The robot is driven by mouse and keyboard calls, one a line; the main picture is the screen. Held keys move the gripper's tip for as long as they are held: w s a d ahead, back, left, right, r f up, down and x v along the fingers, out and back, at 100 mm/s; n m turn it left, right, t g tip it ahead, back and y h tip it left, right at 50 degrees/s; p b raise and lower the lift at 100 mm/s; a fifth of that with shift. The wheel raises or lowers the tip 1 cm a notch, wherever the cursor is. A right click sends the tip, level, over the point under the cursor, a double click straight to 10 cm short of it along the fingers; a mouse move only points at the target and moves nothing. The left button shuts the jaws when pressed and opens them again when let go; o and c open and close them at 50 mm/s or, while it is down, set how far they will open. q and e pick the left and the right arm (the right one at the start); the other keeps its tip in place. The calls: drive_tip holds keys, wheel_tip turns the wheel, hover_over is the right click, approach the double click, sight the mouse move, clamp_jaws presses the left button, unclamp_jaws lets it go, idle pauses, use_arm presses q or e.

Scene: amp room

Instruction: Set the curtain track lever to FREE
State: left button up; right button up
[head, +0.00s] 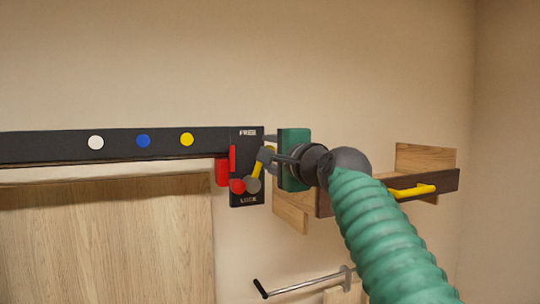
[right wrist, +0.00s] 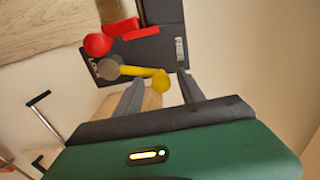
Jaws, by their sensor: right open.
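The dark end plate (head: 247,197) of the curtain track has a FREE label at its top and one that seems to read LOCK at its bottom. A yellow lever (head: 257,171) rises from a grey round end (head: 253,185) low on the plate toward the FREE side. In the right wrist view the lever (right wrist: 135,71) ends in a yellow ball. My right gripper (head: 268,156) is at the plate's right side, its tips hiding the lever's top. In the wrist view it (right wrist: 160,74) is open, with the ball between its fingertips; contact is unclear. My left gripper is not in view.
A red ball (head: 237,186) and red blocks (head: 222,172) sit left of the lever. The dark track (head: 60,147) carries white, blue and yellow discs. A wooden shelf with a yellow handle (head: 411,190) is at right; a metal crank bar (head: 305,284) is below.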

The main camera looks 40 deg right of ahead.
drive_tip(key=b+v, duration=0.6)
drive_tip(key=v, duration=1)
drive_tip(key=shift+a, duration=0.1)
drive_tip(key=w+f+n+g+y+b, duration=0.15)
drive_tip(key=w+f, duration=0.35)
drive_tip(key=f, duration=0.8)
drive_tip(key=w+f+n+g+b, duration=0.3)
drive_tip(key=w+f, duration=0.3)
drive_tip(key=f, duration=0.6)
drive_tip(key=w+a+f+n+g+y+b, duration=0.1)
drive_tip(key=a+f+n+g, duration=0.15)
drive_tip(key=f, duration=0.85)
drive_tip(key=w+a+f+n+g+y+b, duration=0.1)
drive_tip(key=a+f+n+b, duration=0.15)
drive_tip(key=f, duration=0.95)
drive_tip(key=s+a+f+n+g+b, duration=0.1)
drive_tip(key=s+a+f+n+g, duration=0.1)
drive_tip(key=s+f, duration=0.4)
drive_tip(key=s+a+f+n+g+b, duration=0.1)
drive_tip(key=s+a+f+n, duration=0.4)
drive_tip(key=f, duration=1.2)
drive_tip(key=s+a+f+n+g+b, duration=0.2)
drive_tip(key=s+a+f+n+g, duration=0.2)
drive_tip(key=s+f, duration=0.3)
wheel_tip(320, 180, down, 5)
drive_tip(key=shift+s+a+r, duration=0.15)
drive_tip(key=shift+s+a, duration=0.15)
drive_tip(key=shift+a, duration=0.15)
